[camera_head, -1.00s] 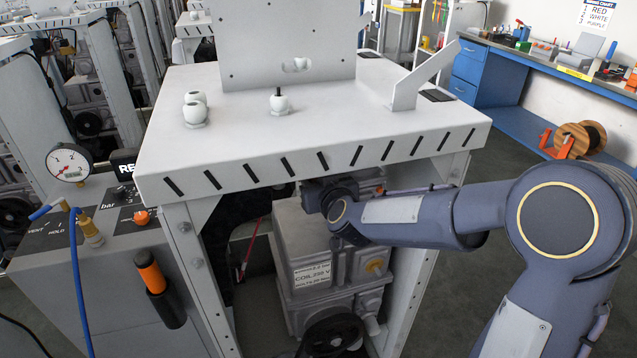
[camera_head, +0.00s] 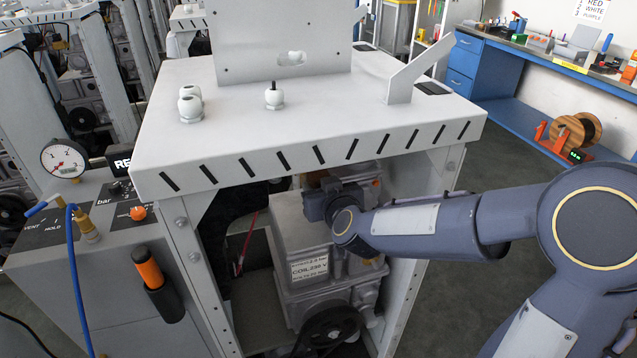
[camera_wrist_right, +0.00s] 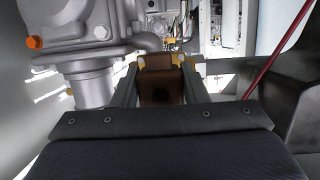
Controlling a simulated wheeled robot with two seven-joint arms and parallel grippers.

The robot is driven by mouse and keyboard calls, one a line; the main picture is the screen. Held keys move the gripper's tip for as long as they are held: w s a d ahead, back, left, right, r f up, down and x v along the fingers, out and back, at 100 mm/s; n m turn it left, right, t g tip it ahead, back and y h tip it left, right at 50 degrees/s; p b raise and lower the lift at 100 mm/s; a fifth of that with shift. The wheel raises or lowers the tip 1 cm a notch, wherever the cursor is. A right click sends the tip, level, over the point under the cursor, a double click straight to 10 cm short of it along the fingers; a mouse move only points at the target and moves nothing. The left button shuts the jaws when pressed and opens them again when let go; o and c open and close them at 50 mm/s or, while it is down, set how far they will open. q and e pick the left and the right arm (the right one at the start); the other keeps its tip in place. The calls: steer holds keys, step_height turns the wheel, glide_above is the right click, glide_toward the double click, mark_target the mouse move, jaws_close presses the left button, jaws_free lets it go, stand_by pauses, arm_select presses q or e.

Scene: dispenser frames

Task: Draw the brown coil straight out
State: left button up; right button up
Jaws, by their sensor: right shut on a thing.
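The brown coil (camera_wrist_right: 156,77) shows in the right wrist view, a block with a dark round opening in its near face. My right gripper (camera_wrist_right: 160,62) is shut on it, one finger at each side. In the head view my right gripper (camera_head: 318,203) is under the white table top, by the upper part of the grey valve unit (camera_head: 300,240), which has a label reading COIL 230 V. Its fingertips and the coil are hidden there. I cannot tell whether the coil still touches its seat. My left gripper is not in view.
The white table top (camera_head: 300,110) lies over my right wrist, and the frame's right leg (camera_head: 410,270) stands close to my forearm. A grey pipe and housing (camera_wrist_right: 90,50) are left of the gripper in the wrist view, with a red rod (camera_wrist_right: 280,50) at right.

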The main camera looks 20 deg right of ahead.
steer(key=shift+s, duration=2.15)
steer(key=shift+d+p, duration=0.1)
steer(key=shift+p, duration=0.25)
